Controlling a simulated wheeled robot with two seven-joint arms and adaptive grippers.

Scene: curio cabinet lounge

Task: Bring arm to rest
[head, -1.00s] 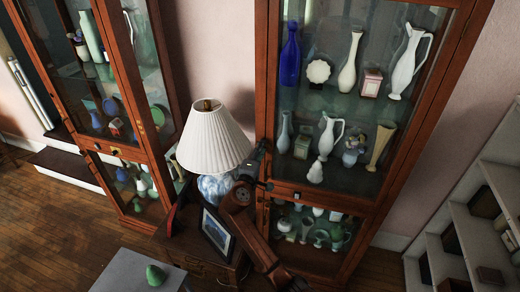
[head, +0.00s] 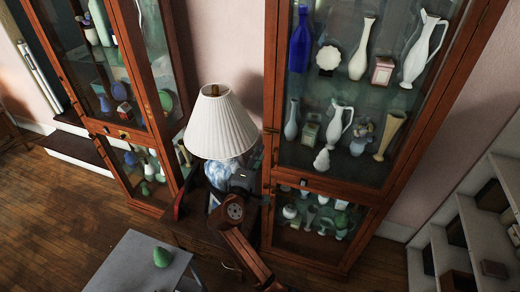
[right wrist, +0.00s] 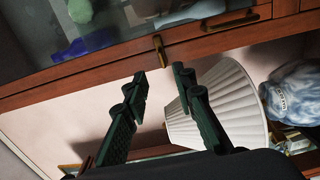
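My right arm (head: 243,250) comes up from the bottom middle of the head view, beside the lamp. Its dark gripper (head: 243,181) is small and partly hidden there, close to the lamp base. In the right wrist view my right gripper (right wrist: 162,88) shows clearly: its two dark green fingers stand apart with nothing between them. The white lampshade (right wrist: 235,100) lies just beyond and beside the right finger. A brass-handled cabinet edge (right wrist: 200,42) is beyond the fingertips. My left gripper is in neither view.
A tall glass cabinet (head: 272,95) full of vases stands right of the lamp (head: 219,128), and another (head: 172,120) stands left. A grey table (head: 125,265) carries a green object (head: 162,257). White shelves (head: 450,225) stand at the right. Floor (head: 50,220) is open at left.

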